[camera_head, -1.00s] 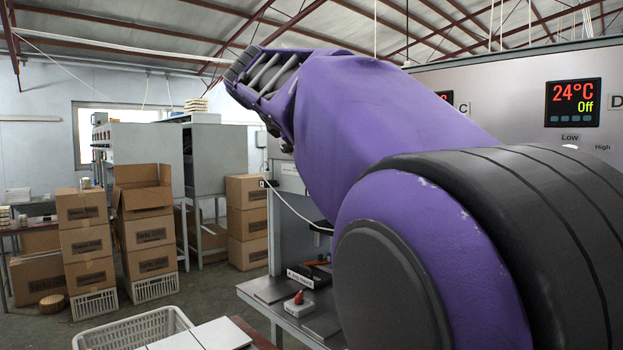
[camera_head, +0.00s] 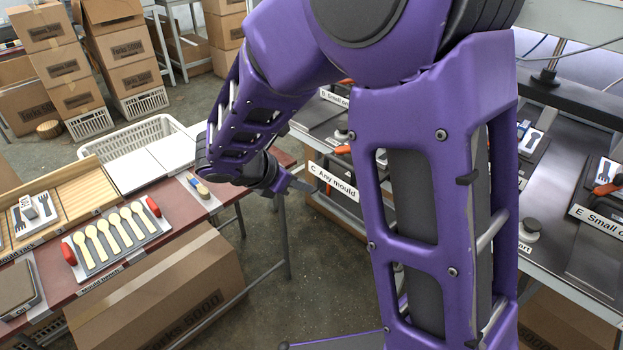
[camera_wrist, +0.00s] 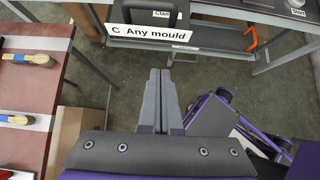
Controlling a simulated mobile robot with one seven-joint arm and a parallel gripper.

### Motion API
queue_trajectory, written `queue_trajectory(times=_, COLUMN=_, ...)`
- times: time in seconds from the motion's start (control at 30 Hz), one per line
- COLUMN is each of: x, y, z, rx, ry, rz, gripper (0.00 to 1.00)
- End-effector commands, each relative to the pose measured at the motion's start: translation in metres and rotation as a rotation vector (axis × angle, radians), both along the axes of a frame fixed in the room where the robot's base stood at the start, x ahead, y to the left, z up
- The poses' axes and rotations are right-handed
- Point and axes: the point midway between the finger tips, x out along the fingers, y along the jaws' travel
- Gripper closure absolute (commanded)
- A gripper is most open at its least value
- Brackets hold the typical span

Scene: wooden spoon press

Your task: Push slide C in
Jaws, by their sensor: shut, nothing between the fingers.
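Slide C is a dark flat slide (camera_wrist: 205,40) with a white label (camera_head: 333,181) reading "C Any mould". In the wrist view its label (camera_wrist: 140,17) and front edge lie across the top. In the head view my arm covers much of the slide. My gripper (camera_wrist: 160,72) is shut and empty, its two grey fingers together and pointing toward the slide's front. It shows in the head view (camera_head: 308,188) just left of the label. In the wrist view, floor shows around the fingertips; I cannot tell the exact gap to the slide.
An orange handle (camera_wrist: 250,38) stands at the slide's right. A table (camera_head: 243,188) with wooden spoons (camera_head: 110,235) and a white basket (camera_head: 145,137) is at left. Slide E's label (camera_head: 597,219) is at far right. Floor between table and press is open.

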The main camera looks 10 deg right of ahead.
Motion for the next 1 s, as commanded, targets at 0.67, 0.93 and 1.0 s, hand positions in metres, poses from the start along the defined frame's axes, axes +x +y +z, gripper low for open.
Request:
queue_trajectory(times=0.67, x=0.055, y=-0.075, z=-0.055, rx=0.001, ry=-0.002, rz=-0.002, gripper=1.0)
queue_trajectory(times=0.93, x=0.057, y=-0.078, z=-0.055, rx=0.0, ry=-0.002, rz=-0.001, gripper=1.0)
queue_trajectory(times=1.0, x=0.057, y=-0.078, z=-0.055, rx=0.0, ry=-0.002, rz=-0.001, gripper=1.0)
